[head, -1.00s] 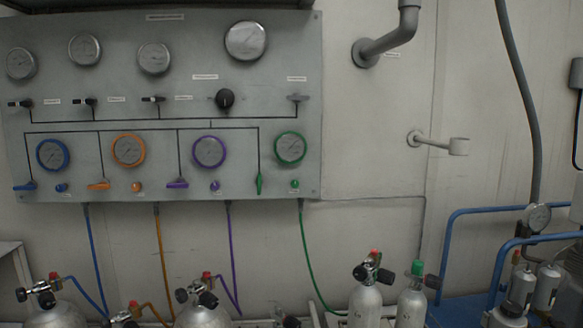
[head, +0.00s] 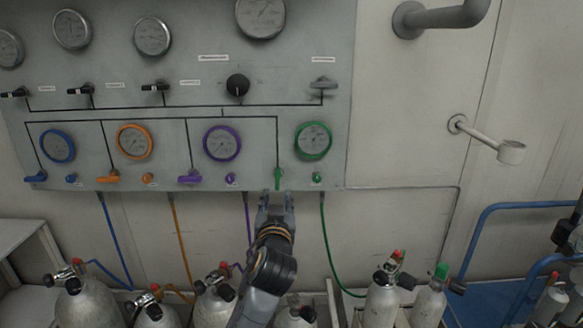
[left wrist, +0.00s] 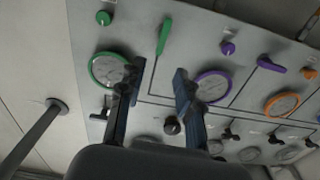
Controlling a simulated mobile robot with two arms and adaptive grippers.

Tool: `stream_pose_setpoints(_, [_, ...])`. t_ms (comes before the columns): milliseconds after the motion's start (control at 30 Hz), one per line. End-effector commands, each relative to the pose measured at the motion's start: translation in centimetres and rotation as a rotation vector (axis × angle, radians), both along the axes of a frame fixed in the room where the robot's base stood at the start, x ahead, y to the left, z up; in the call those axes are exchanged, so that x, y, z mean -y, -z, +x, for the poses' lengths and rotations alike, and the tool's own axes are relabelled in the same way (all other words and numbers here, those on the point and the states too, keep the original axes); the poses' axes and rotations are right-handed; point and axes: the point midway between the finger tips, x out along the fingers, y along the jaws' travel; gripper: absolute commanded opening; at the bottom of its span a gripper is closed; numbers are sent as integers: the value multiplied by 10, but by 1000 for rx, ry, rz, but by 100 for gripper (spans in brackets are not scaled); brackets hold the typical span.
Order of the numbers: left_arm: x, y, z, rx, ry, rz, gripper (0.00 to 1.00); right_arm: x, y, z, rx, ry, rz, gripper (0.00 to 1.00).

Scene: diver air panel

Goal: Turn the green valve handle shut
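The green valve handle (head: 278,177) stands upright on the lower edge of the grey panel (head: 200,118), below and left of the green-rimmed gauge (head: 313,140). In the left wrist view the green handle (left wrist: 164,37) is seen beyond the fingertips, above the gap between them. My left gripper (head: 276,200) is open and empty, just below the handle in the head view. In the left wrist view its two fingers (left wrist: 158,82) are apart with nothing between them. My right gripper is not in view.
A green knob (head: 317,178) sits right of the handle, and the purple handle (head: 190,177) lies level to the left. The green hose (head: 328,245) hangs below the panel. Several cylinders (head: 380,305) stand below. A pipe bracket (head: 510,152) juts from the wall at right.

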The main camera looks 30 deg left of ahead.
Motion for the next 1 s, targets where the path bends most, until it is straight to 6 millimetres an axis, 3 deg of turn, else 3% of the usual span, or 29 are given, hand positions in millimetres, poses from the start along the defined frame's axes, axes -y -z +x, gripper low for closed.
stream_pose_setpoints(533, [-56, 0, 91, -4, 0, 1, 34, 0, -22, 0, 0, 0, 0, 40])
stream_pose_setpoints(733, [-65, 1, 106, -3, 1, 1, 34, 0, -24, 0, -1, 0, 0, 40])
stream_pose_setpoints(1000, [-66, 2, 108, -4, 1, 0, 34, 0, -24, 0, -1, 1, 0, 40])
